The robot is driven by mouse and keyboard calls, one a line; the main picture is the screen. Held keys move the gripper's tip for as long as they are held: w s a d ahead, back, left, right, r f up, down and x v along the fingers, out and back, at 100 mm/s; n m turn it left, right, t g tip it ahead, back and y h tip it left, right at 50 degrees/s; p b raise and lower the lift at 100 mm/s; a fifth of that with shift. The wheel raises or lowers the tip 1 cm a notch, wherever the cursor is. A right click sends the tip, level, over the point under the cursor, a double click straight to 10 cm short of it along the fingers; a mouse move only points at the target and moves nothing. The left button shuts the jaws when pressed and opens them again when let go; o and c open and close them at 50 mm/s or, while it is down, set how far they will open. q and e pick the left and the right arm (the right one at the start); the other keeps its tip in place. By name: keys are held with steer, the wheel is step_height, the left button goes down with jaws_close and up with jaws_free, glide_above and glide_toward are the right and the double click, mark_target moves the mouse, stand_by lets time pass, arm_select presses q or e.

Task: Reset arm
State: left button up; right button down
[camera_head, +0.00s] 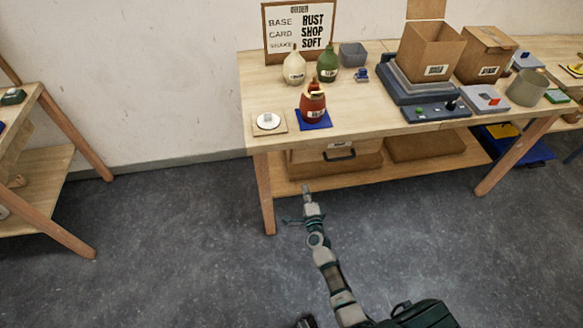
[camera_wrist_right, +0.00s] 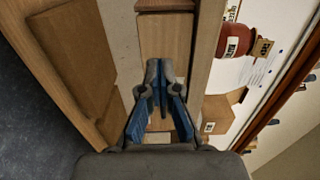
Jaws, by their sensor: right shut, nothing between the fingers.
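My right arm reaches up from the bottom of the head view. Its gripper (camera_head: 306,190) is low, in front of the wooden workbench (camera_head: 262,127), near the front left table leg and the lower shelf. In the right wrist view the gripper's blue-grey fingers (camera_wrist_right: 159,75) are together, with nothing seen between them. The bench's edge and shelf lie beyond the fingers. My left gripper is not seen.
On the bench, a red bottle (camera_head: 313,105) stands on a blue mat (camera_head: 322,124). A round white piece (camera_head: 268,120) is left of it. A cream bottle (camera_head: 293,69), a green bottle (camera_head: 328,65) and an open cardboard box (camera_head: 430,50) stand behind. The floor at left is clear.

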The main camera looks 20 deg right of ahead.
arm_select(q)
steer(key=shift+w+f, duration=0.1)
arm_select(e)
steer(key=shift+f, duration=0.1)
steer(key=s+a+f+n+g+y+p, duration=0.1)
steer(key=s+a+f+n+g+y, duration=0.2)
steer(key=s+a+f+n, duration=0.35)
steer(key=s+a+f+n+g+y+p, duration=0.1)
steer(key=s+a+f+n+g+y, duration=0.3)
steer(key=s+f+n, duration=0.55)
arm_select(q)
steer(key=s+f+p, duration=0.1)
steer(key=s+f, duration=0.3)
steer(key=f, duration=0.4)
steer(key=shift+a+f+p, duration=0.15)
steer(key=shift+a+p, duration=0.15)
arm_select(e)
steer(key=s+d+f+n+g+h, duration=0.1)
steer(key=s+f+n+g, duration=0.2)
steer(key=s, duration=0.9)
steer(key=s+d+f+n+g+h, duration=0.1)
steer(key=s+f+n+g, duration=0.3)
steer(key=s+f, duration=0.6)
steer(key=shift+s+g, duration=0.8)
steer(key=shift+s, duration=0.4)
